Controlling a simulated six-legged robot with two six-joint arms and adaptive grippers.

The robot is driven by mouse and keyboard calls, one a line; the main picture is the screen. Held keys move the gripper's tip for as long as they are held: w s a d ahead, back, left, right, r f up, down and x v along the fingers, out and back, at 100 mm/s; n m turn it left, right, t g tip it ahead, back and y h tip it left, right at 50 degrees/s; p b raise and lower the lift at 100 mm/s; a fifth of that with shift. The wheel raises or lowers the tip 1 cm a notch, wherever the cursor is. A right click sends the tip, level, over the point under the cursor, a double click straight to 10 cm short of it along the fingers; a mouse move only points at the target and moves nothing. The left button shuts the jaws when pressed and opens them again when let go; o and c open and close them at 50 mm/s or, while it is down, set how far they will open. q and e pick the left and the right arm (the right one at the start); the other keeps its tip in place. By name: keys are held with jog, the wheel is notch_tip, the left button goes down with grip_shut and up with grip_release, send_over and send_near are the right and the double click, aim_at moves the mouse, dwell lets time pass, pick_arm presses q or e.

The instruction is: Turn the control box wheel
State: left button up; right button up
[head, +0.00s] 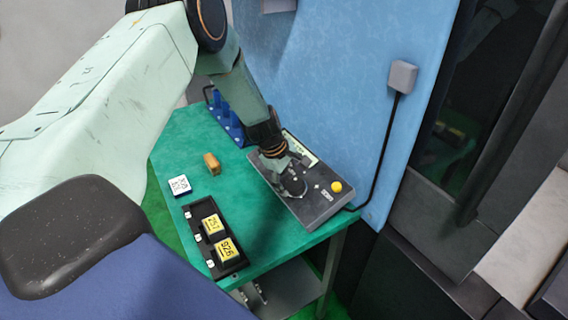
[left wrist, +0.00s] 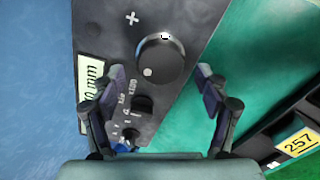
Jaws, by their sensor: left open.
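The dark grey control box (head: 318,207) lies on the green table, with a yellow button and a label on its top. Its large round black wheel (left wrist: 160,60) shows in the left wrist view, beside a plus mark. Smaller black knobs (left wrist: 143,104) sit below it in that view. My left gripper (head: 289,183) is above the box at the wheel, which it partly hides in the head view. In the left wrist view its two fingers (left wrist: 160,82) are spread apart, one on either side of the wheel, with space between. Whether they touch it cannot be told. My right gripper is not in view.
On the green table (head: 180,139) stand a black tray (head: 235,267) with yellow-labelled blocks, a white-topped block (head: 180,186), an orange-brown block (head: 211,163) and a blue rack (head: 222,112). A blue wall (head: 330,80) with a cable and grey socket box (head: 402,76) rises behind the control box.

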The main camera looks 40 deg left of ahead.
pick_arm(q)
jog(key=v, duration=0.9)
jog(key=shift+s+r, duration=0.25)
jog(key=shift+r, duration=0.05)
jog(key=shift+w, duration=0.1)
jog(key=shift+f, duration=0.1)
